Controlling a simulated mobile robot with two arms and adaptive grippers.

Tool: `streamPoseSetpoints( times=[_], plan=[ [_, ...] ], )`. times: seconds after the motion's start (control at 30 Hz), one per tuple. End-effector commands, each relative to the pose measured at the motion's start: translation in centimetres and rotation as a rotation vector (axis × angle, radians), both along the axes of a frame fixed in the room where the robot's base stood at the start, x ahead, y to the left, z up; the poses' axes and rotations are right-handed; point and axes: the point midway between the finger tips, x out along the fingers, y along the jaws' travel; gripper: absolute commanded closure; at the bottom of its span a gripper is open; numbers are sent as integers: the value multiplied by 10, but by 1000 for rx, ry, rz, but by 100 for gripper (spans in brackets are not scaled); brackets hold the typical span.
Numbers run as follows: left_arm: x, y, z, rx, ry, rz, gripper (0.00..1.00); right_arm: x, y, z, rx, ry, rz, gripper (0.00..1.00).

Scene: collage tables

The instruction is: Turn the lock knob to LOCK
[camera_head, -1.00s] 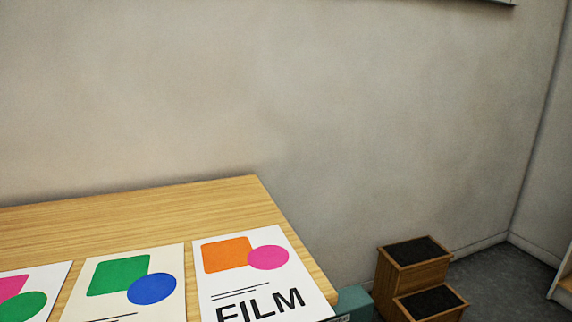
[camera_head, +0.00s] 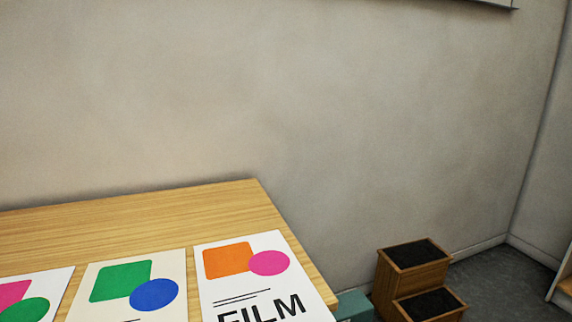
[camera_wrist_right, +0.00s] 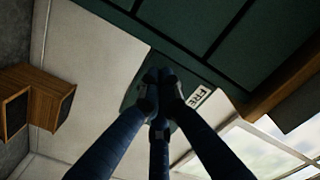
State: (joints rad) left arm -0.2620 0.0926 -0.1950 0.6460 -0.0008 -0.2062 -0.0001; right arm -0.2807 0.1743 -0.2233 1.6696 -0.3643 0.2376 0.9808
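My right gripper (camera_wrist_right: 160,78) shows in the right wrist view, its blue and black fingers drawn together at the tips. The tips are in front of a dark teal plate (camera_wrist_right: 130,94) below a green panelled surface (camera_wrist_right: 190,22). A white label (camera_wrist_right: 198,97) with dark letters, seemingly "FREE", is just right of the fingertips. I cannot make out the lock knob; the fingers cover the middle of the plate. Whether they touch or hold anything is hidden. My left gripper is in neither view.
A wooden table (camera_head: 200,210) with several colourful posters, one reading "FILM" (camera_head: 255,285), stands against a plain wall. Past its right end are a teal box-like thing (camera_head: 353,305) and a wooden step stool (camera_head: 410,252). Some floor (camera_head: 500,280) on the right is free.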

Motion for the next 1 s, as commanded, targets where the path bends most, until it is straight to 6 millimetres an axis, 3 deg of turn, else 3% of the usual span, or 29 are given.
streamPoseSetpoints(
  times=[0.03,0.47,1.0],
  plan=[
    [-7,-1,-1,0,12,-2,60,0,0,2,1,-4,1,100],
    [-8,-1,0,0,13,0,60,-5,4,-4,0,-2,0,100],
    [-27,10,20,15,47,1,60,-57,-15,-4,-1,0,-1,100]
  ],
)
